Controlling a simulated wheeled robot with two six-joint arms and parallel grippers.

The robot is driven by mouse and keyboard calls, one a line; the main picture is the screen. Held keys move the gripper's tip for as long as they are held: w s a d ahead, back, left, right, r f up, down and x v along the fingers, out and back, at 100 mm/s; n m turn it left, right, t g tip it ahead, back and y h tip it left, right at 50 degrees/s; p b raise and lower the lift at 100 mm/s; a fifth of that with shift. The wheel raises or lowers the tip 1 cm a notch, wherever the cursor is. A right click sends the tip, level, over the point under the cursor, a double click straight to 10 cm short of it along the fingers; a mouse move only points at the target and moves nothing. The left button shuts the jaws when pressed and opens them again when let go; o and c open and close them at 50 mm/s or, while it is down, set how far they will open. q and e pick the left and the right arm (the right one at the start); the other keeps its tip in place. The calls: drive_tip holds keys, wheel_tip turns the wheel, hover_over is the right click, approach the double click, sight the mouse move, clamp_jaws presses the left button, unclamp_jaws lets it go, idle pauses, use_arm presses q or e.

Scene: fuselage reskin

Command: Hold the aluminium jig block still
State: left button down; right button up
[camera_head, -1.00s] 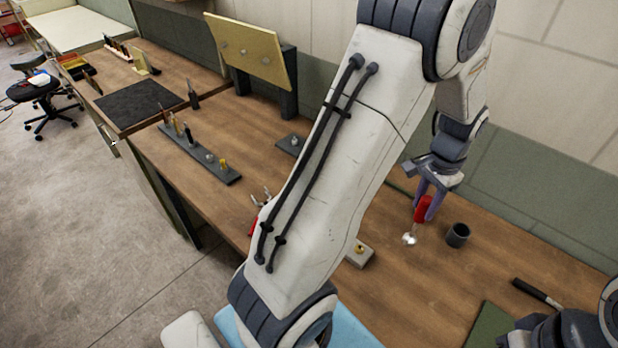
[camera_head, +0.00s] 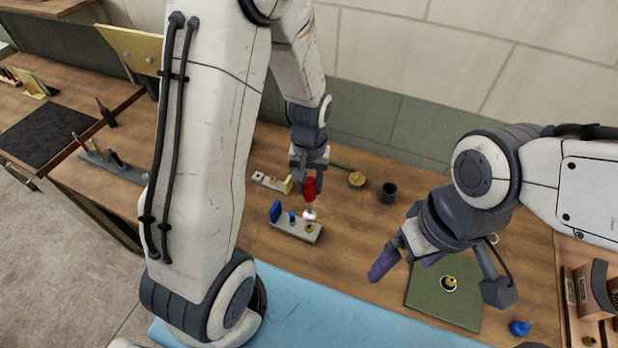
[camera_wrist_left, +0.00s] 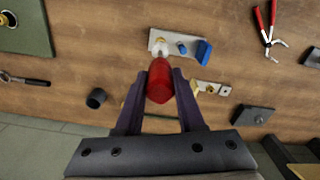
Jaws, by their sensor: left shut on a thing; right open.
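The aluminium jig block (camera_head: 285,229), a pale bar with a blue part and a small blue peg, lies on the wooden bench. It also shows at the top of the left wrist view (camera_wrist_left: 190,53). My left gripper (camera_head: 307,184) is shut on a red-handled tool (camera_head: 310,189) with a silvery end. In the left wrist view the red handle (camera_wrist_left: 160,82) sits between the two fingers. The silvery end overlaps the block's right part in the head view; I cannot tell whether they touch. My right gripper (camera_head: 385,262) is open and empty, right of the block.
A dark cup (camera_head: 387,193) and a brass disc (camera_head: 356,180) stand behind. Red-handled pliers (camera_wrist_left: 267,30) show in the wrist view.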

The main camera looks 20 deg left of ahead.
sight(309, 196)
use_arm(q)
drive_tip(key=shift+r, duration=0.2)
wheel_tip(309, 196, down, 5)
drive_tip(key=b, duration=0.3)
use_arm(e)
wheel_tip(309, 196, down, 4)
drive_tip(key=shift+r, duration=0.25)
drive_tip(key=shift+c, duration=0.4)
